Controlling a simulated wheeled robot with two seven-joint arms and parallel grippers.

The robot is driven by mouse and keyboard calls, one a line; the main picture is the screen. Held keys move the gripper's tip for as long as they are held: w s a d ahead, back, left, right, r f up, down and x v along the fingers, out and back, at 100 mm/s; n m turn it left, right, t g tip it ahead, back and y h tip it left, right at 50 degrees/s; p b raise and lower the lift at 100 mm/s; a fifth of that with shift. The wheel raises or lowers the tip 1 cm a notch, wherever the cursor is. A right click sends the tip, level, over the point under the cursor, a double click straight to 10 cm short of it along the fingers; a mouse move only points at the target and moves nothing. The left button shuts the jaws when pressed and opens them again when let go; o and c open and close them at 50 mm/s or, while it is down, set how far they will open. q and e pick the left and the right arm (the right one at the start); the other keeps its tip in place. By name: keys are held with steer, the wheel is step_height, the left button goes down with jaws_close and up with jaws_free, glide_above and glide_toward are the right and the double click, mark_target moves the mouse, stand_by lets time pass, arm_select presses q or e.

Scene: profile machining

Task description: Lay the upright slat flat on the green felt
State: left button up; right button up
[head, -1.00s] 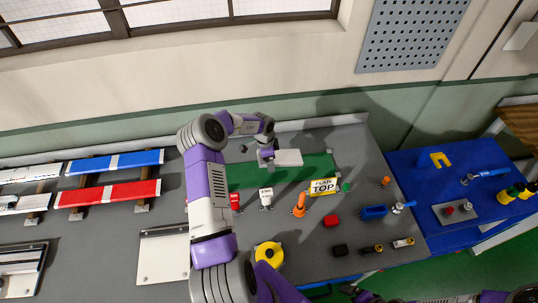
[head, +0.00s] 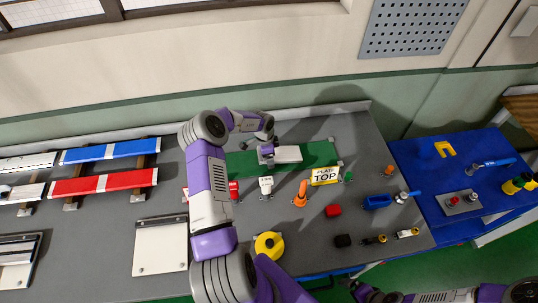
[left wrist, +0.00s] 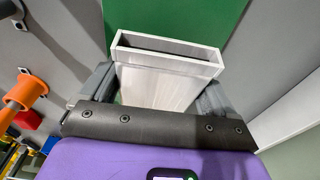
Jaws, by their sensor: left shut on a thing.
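The slat (head: 288,154) is a pale grey-white hollow profile over the green felt (head: 240,165) at the back of the bench. My left gripper (head: 267,151) is at the slat's left end in the head view. In the left wrist view the slat (left wrist: 165,75) stands between the two dark fingers of the left gripper (left wrist: 158,95), shut on it, with its open rectangular end showing. Its far end is hidden, and I cannot tell whether it touches the felt (left wrist: 180,20). My right gripper (head: 362,292) is only partly in view at the bottom edge.
A "PLATE TOP" sign (head: 325,176), an orange piece (head: 300,195), a white piece (head: 266,186) and a red piece (head: 233,190) stand along the felt's front edge. A yellow tape roll (head: 268,246) lies nearer. Red (head: 103,184) and blue (head: 110,151) profiles lie left.

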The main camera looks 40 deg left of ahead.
arm_select(q)
steer(key=o, duration=0.9)
steer(key=shift+c, duration=0.2)
steer(key=shift+s+a+r, duration=0.1)
steer(key=shift+s+r, duration=0.05)
steer(key=shift+r, duration=1.1)
steer(key=shift+s+a+r, duration=0.1)
steer(key=shift+r, duration=1.2)
steer(key=shift+s+a+r, duration=0.1)
steer(key=shift+s+r, duration=0.05)
steer(key=shift+r, duration=1.1)
